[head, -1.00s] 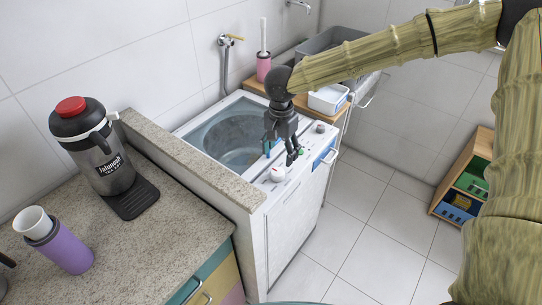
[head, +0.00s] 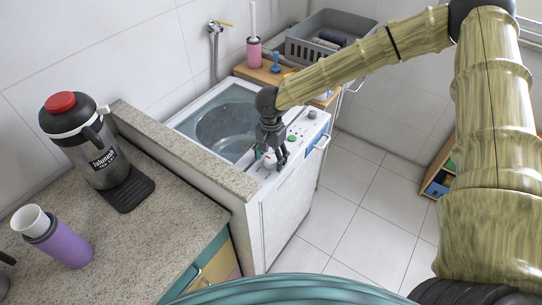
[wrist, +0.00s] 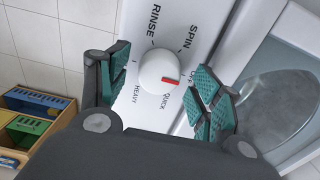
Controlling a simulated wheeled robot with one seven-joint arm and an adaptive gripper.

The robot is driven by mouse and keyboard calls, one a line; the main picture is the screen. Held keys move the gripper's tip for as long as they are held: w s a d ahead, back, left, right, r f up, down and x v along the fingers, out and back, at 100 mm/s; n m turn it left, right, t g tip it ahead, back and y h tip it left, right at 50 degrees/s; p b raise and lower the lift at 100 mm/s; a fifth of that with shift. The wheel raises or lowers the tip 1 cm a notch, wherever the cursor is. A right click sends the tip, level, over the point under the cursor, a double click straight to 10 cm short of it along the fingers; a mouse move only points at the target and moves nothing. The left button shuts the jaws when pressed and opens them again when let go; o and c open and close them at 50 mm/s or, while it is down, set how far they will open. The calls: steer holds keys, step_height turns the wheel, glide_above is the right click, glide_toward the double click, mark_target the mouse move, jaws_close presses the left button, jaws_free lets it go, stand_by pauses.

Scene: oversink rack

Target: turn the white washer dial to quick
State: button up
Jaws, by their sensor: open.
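The white washer dial (wrist: 157,68) is round with a red mark and sits on the white panel among the printed words RINSE, SPIN, QUICK and HEAVY. The red mark (wrist: 171,82) points right and slightly down in the wrist view, between SPIN and QUICK. My gripper (wrist: 158,74) is open, with one teal-padded finger on each side of the dial; I cannot tell whether either touches it. In the head view my gripper (head: 273,160) is over the front of the washer (head: 287,198), partly hiding the dial (head: 269,161).
The open washer tub (head: 228,125) lies behind the gripper. A granite counter (head: 190,195) with a ledge stands to the left, holding a flask (head: 92,150) and a purple tumbler (head: 65,246). A green button (head: 292,138) and another knob (head: 312,114) are on the panel.

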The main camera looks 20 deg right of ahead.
steer(key=shift+f, duration=0.25)
steer(key=shift+c, duration=0.5)
steer(key=c, duration=1)
steer(key=shift+o, duration=0.2)
steer(key=shift+r+m+p, duration=0.1)
steer(key=shift+m+p, duration=0.8)
steer(key=shift+m, duration=0.1)
steer(key=m+p, duration=0.2)
steer(key=m, duration=0.1)
steer(key=m+p, duration=0.1)
steer(key=m, duration=0.5)
steer(key=shift+m, duration=0.4)
